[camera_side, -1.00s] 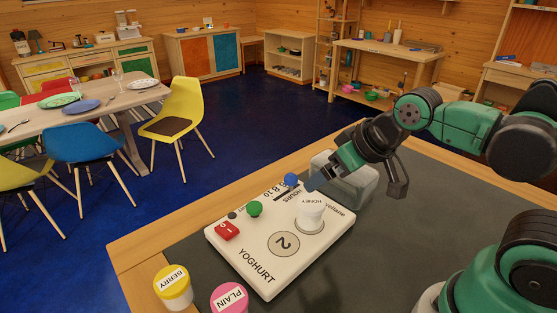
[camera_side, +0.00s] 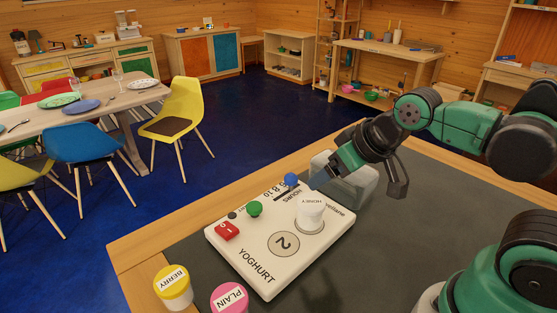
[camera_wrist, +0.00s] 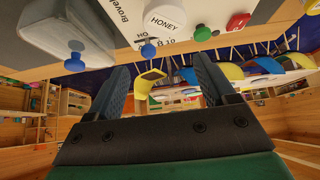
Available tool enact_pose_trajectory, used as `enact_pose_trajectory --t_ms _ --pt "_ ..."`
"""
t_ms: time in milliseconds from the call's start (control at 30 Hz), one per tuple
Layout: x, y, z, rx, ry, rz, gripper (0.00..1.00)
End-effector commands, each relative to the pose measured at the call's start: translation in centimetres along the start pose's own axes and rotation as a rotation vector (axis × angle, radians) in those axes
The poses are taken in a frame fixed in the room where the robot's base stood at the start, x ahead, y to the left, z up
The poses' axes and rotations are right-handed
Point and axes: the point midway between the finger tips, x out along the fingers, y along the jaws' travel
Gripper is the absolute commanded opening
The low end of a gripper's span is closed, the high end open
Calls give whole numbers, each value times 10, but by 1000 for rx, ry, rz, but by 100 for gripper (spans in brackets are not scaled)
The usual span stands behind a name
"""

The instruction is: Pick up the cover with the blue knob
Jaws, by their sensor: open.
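The cover (camera_side: 362,190) is a clear, greyish box at the far right end of the yoghurt maker (camera_side: 252,257). My gripper (camera_side: 356,182) is in front of part of it in the side view, and the cover's knob cannot be made out there. In the wrist view the cover (camera_wrist: 65,22) is at the upper left, with its round blue knob (camera_wrist: 75,63) toward the picture's middle. My gripper (camera_wrist: 162,80) is open, with nothing between its fingers. The cover and knob lie outside the fingers, to their left.
The yoghurt maker also has a blue knob (camera_side: 291,180), a green knob (camera_side: 255,208) and a red part (camera_side: 228,231). A white HONEY jar (camera_side: 311,216) stands on it. BERRY (camera_side: 174,293) and PLAIN (camera_side: 230,300) jars stand at the front. The dark mat to the right is clear.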

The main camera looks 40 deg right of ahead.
Motion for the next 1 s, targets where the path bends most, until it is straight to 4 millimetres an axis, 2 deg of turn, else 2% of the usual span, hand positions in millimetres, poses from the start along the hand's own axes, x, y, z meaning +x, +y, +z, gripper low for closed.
enact_pose_trajectory --t_ms 167,267,367,500,700,833,1000 --pt "0 3 -2 1 -6 4 77" --pt "2 14 -9 4 -32 17 77" --pt "7 38 -20 4 -82 33 77" --pt "19 82 -32 0 -155 33 77" --pt "35 133 -34 -9 -215 5 77" --pt "40 148 -32 -15 -227 -8 77" --pt "53 150 -30 -20 -229 -12 77"
